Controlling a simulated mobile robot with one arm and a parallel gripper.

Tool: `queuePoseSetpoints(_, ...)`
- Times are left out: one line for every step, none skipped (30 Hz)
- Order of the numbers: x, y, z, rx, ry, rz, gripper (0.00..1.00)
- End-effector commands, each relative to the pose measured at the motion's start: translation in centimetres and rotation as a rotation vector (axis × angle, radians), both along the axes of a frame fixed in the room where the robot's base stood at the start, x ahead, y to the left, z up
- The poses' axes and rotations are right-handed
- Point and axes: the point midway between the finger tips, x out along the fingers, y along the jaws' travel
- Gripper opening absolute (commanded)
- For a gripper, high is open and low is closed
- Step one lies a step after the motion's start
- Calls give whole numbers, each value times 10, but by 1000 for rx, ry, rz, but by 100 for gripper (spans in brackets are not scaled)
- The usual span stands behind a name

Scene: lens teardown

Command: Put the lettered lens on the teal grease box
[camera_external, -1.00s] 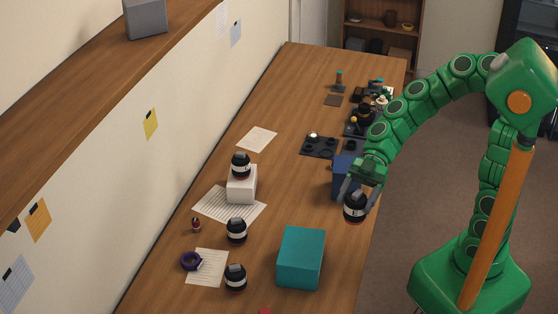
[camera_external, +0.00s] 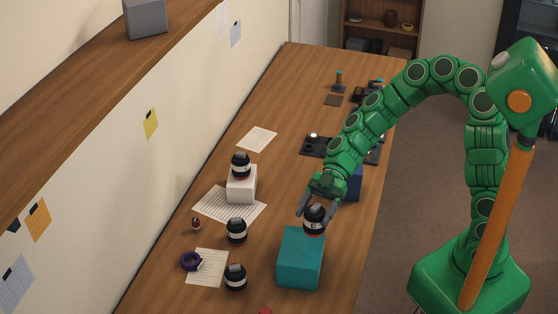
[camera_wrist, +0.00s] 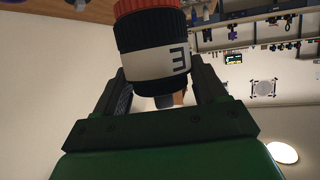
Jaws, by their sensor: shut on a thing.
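The lettered lens (camera_external: 314,220) is black with a white band and a red rim, and it is between the fingers of my gripper (camera_external: 317,212). In the wrist view the lens (camera_wrist: 150,62) shows a dark letter like a turned E on its band. The teal grease box (camera_external: 300,262) stands on the table. The lens is upright at the far end of the box top, overlapping its back edge in the external view. I cannot tell whether its base touches the box. My gripper is shut on the lens; its fingers also show in the wrist view (camera_wrist: 158,98).
Similar lenses stand on a white box (camera_external: 241,186), on the table (camera_external: 236,231) and by a paper (camera_external: 235,278). A purple ring (camera_external: 190,261) lies to the left. A blue box (camera_external: 355,184) is partly behind my arm.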

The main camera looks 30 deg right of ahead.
Motion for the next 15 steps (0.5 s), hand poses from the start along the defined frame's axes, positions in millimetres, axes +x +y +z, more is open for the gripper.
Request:
queuePoseSetpoints(3, 3, -6, -1, 2, 0, 0)
queuePoseSetpoints(4, 5, -8, -1, 2, 0, 0)
queuePoseSetpoints(7, 7, -11, -1, 1, -2, 0)
queuePoseSetpoints(8, 9, -14, 1, 1, -1, 0)
queuePoseSetpoints(10, 11, -16, 0, 0, -1, 0)
queuePoseSetpoints(11, 13, -20, 1, -1, -1, 0)
queuePoseSetpoints(12, 15, -22, 1, -1, -1, 0)
queuePoseSetpoints(14, 16, -24, 0, -1, -2, 0)
queuePoseSetpoints(15, 18, -27, 1, 0, -2, 0)
queuePoseSetpoints(16, 19, -28, 1, 0, -2, 0)
queuePoseSetpoints(16, 19, -29, 1, 1, -2, 0)
queuePoseSetpoints(17, 20, -31, 1, 1, -1, 0)
queuePoseSetpoints(17, 21, -31, 1, 1, -1, 0)
queuePoseSetpoints(17, 21, -32, 1, 1, -1, 0)
queuePoseSetpoints(18, 21, -33, 1, 0, -1, 0)
